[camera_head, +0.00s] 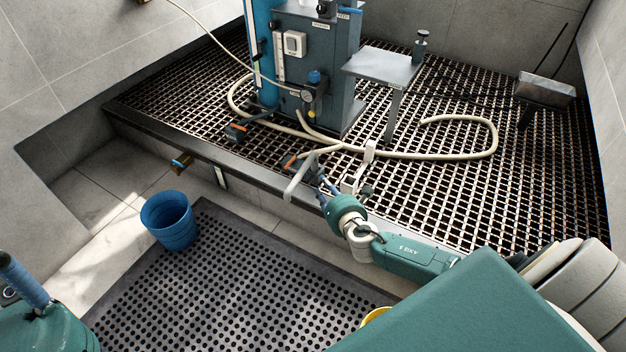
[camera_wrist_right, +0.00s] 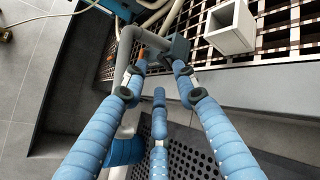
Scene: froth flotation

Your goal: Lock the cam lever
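My right gripper (camera_head: 323,184) is at the front edge of the grated platform, beside a light grey bent bar (camera_head: 300,176). In the right wrist view its blue fingers (camera_wrist_right: 159,68) are spread, with a gap between the tips. The bent bar (camera_wrist_right: 124,60) runs just left of the left fingertip; contact cannot be told. A dark block (camera_wrist_right: 180,48) lies beyond the tips. A small dark fitting with orange (camera_head: 290,162) sits behind the bar. Which part is the cam lever is not clear. My left gripper (camera_head: 22,280) shows only partly at the lower left.
A cream hose (camera_head: 440,155) loops over the grating near a blue-grey machine (camera_head: 318,60). A pale square-ended bracket (camera_head: 352,182) stands right of the right gripper, also in the wrist view (camera_wrist_right: 232,27). A blue bucket (camera_head: 169,220) stands by the perforated mat (camera_head: 235,270).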

